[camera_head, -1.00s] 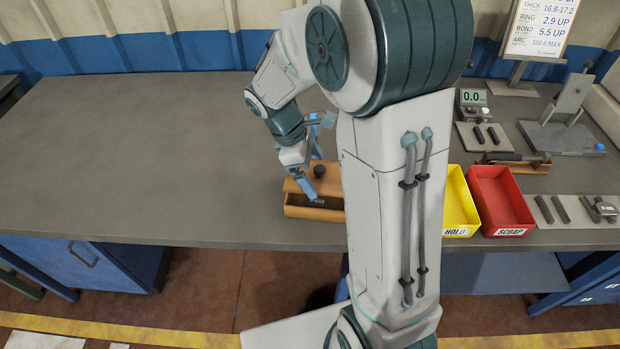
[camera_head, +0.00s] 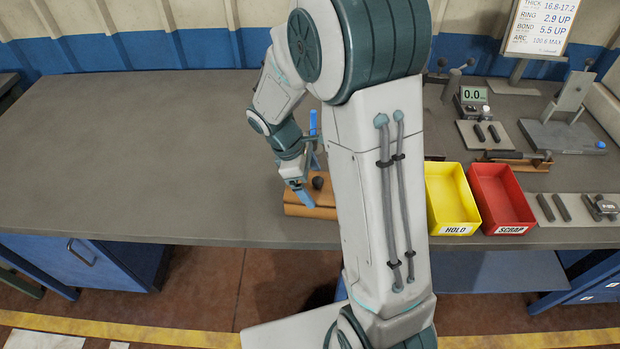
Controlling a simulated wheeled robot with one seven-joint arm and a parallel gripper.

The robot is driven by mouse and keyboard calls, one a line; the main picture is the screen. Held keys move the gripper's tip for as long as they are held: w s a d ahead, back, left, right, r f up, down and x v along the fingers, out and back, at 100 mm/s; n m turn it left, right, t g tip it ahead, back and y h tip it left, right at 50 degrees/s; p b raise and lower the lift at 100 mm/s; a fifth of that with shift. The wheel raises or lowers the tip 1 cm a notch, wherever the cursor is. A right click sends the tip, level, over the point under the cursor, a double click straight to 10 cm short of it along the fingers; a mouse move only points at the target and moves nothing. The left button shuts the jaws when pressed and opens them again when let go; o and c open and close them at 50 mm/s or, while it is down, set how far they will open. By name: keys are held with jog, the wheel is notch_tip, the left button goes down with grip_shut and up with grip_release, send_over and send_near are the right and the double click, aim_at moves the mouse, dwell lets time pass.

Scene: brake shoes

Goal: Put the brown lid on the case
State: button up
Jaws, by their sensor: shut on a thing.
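The brown wooden case (camera_head: 312,213) stands near the front edge of the bench, its right end hidden behind my arm. The brown lid (camera_head: 328,199) with a dark round knob (camera_head: 318,183) lies over the case's top, roughly in line with it. No dark opening shows between them, but I cannot tell if the lid is fully seated. My gripper (camera_head: 309,183) points down at the lid, one blue finger in front of the knob and the other behind. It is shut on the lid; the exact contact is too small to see.
A yellow HOLD bin (camera_head: 455,231) and a red SCRAP bin (camera_head: 510,231) stand to the right of my arm. Gauges and a digital readout (camera_head: 471,96) are at the back right. The left of the bench (camera_head: 130,150) is clear.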

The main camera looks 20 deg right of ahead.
jog(key=shift+f, duration=0.2)
jog(key=o, duration=0.7)
jog(key=shift+r, duration=0.1)
jog(key=shift+r, duration=0.25)
jog(key=p+v, duration=0.1)
jog(key=v, duration=1.1)
jog(key=shift+s+d+r+m+t+y, duration=0.6)
jog(key=shift+s+m+t, duration=0.2)
jog(key=shift+s+m, duration=1.65)
jog(key=shift+s+d+r+m+t+y, duration=0.5)
jog(key=shift+s+d+m+t+y, duration=0.3)
jog(key=shift+s+m, duration=1.65)
jog(key=shift+s+d+r+m+t+y, duration=0.7)
jog(key=shift+s+m, duration=1.1)
jog(key=shift+s, duration=1.2)
